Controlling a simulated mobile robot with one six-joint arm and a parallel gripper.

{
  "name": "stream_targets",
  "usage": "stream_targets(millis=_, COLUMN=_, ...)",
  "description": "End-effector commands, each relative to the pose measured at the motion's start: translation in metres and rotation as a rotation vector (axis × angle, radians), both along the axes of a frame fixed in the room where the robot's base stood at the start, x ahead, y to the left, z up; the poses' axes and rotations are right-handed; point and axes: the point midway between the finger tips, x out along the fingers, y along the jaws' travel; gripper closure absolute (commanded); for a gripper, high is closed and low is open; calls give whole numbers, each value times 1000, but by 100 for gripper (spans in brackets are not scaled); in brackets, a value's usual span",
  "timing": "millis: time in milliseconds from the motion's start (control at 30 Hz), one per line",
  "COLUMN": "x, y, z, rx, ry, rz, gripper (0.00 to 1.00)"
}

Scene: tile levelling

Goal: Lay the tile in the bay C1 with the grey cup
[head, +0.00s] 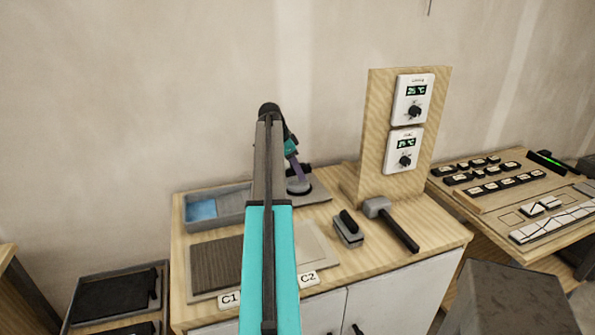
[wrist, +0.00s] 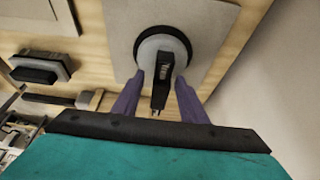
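The grey cup (wrist: 146,50) is a round grey disc with a black handle (wrist: 161,92). It sits on a flat grey square tile (wrist: 205,22) at the back of the bench; the tile also shows in the head view (head: 318,194). My gripper (wrist: 161,77) is over the cup, its purple fingers on either side of the handle with gaps visible, so it looks open. In the head view my gripper (head: 297,176) is just above the cup. Bay C1 (head: 214,264) is dark and ridged, front left on the bench, with its right side hidden by my arm.
A grey tray with blue water (head: 203,209) stands behind C1. Bay C2 (head: 313,246) is pale. A brush (head: 348,230) and a mallet (head: 392,222) lie to the right. A wooden panel (head: 375,150) with two dials stands at the back right.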

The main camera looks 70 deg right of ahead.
Motion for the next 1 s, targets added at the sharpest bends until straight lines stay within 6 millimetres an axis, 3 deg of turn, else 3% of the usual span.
stream_targets(millis=267, x=7, y=5, z=21, rx=-2, ry=0, rz=1, gripper=61)
stream_targets(millis=1000, x=39, y=30, z=116, rx=-1, ry=0, rz=1, gripper=61)
